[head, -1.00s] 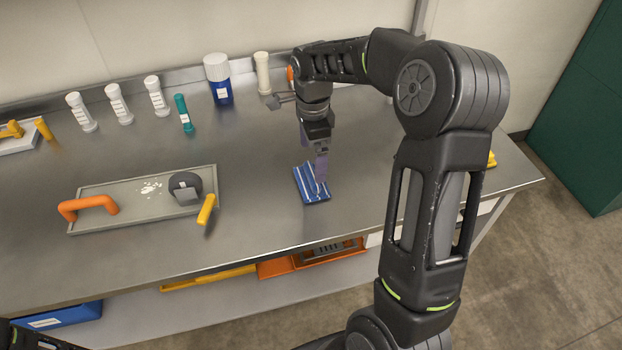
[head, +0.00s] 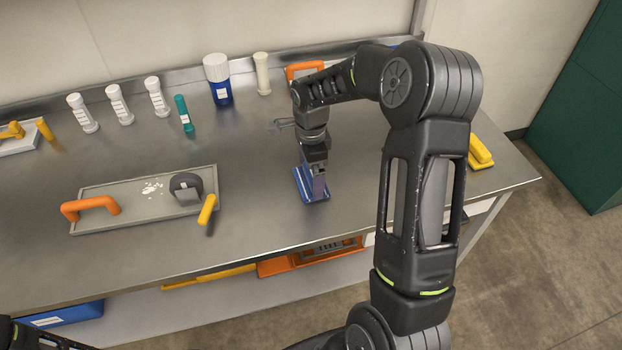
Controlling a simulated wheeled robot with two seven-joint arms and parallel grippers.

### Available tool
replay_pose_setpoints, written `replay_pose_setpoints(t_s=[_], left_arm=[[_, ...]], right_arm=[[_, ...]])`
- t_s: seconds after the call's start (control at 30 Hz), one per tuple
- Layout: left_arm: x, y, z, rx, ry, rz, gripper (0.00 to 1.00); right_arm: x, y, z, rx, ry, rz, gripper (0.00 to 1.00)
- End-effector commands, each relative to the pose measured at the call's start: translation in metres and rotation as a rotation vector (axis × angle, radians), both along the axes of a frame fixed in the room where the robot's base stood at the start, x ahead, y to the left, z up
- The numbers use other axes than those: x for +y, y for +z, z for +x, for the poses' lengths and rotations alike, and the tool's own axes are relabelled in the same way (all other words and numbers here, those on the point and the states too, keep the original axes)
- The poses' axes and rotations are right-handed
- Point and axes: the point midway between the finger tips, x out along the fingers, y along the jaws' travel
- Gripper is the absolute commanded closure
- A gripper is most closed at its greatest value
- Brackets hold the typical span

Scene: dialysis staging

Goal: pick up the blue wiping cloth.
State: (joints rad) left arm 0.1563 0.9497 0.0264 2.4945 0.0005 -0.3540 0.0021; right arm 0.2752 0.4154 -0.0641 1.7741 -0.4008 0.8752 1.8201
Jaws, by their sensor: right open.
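The blue wiping cloth (head: 302,186) with pale stripes lies on the steel counter, right of the tray. My right gripper (head: 317,190) points down right at the cloth, its fingertips over and close to it, covering much of it. The jaws are open; whether the fingertips touch the cloth I cannot tell. Of my left arm only a dark part shows at the bottom left corner; its gripper is out of view.
A grey tray (head: 130,217) with an orange handle holds a dark round dispenser (head: 186,187); a yellow-handled tool (head: 207,210) lies at its right edge. Several bottles stand along the back, including a blue-and-white one (head: 219,88). A yellow item (head: 481,152) lies at the right.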

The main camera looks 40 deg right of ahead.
Motion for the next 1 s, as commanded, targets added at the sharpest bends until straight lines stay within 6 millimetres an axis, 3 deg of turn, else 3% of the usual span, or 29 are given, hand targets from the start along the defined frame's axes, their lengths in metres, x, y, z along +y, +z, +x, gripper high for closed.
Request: replay_pose_setpoints(t_s=[0.47,1.0], left_arm=[[0.0000,-0.0003,-0.0001,0.000,0.000,0.000,0.40],[0.0000,-0.0002,-0.0001,0.000,0.000,0.000,0.40]], right_arm=[[-0.0001,0.0004,0.0000,0.000,0.000,0.000,0.00],[0.0000,0.0005,0.0000,0.000,0.000,0.000,0.44]])
